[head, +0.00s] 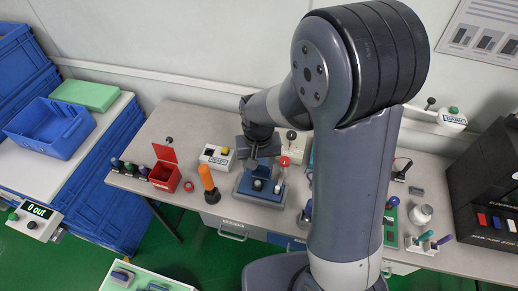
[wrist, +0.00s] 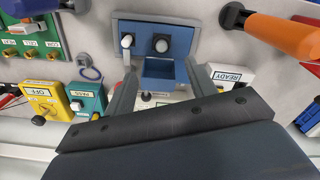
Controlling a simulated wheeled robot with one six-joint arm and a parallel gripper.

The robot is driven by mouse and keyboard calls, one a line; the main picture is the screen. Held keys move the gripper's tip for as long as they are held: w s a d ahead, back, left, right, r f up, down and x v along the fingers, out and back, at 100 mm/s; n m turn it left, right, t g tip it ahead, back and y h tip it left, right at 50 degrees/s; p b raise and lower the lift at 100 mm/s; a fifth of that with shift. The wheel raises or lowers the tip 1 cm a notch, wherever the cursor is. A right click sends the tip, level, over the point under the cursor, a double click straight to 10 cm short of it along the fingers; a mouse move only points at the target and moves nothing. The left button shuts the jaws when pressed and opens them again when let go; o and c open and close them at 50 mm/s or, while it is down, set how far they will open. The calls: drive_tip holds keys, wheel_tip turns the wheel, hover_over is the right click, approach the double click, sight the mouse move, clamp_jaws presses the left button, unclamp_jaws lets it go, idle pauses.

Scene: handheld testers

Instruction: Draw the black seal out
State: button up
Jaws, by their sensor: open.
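A blue fixture (head: 247,189) stands on the bench below my arm, and it also shows in the wrist view (wrist: 160,68). A dark round piece (wrist: 160,43) with a paler centre sits in its face; it looks like the black seal, but I cannot tell for sure. A white-ended lever or pin (wrist: 126,42) is beside it, to the left in the wrist view. My gripper (wrist: 161,78) is open and empty, its two fingers apart in front of the fixture and touching nothing I can see. In the head view my gripper (head: 262,163) is above the fixture, partly hidden.
An orange-handled tool (head: 206,178) and a white READY box (wrist: 230,76) stand close to the fixture. A red open box (head: 165,175) is farther left. A red-knobbed part (head: 284,161) rises beside the fixture. The bench is crowded, with some bare surface near its front edge.

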sight(258, 183)
drive_tip(key=f, duration=0.5)
drive_tip(key=f+p, duration=0.1)
drive_tip(key=f, duration=0.5)
drive_tip(key=shift+w+a+f, duration=0.1)
drive_tip(key=shift+w+f, duration=0.05)
drive_tip(key=shift+w, duration=0.05)
drive_tip(key=shift+c, duration=0.2)
clamp_jaws()
idle(0.4)
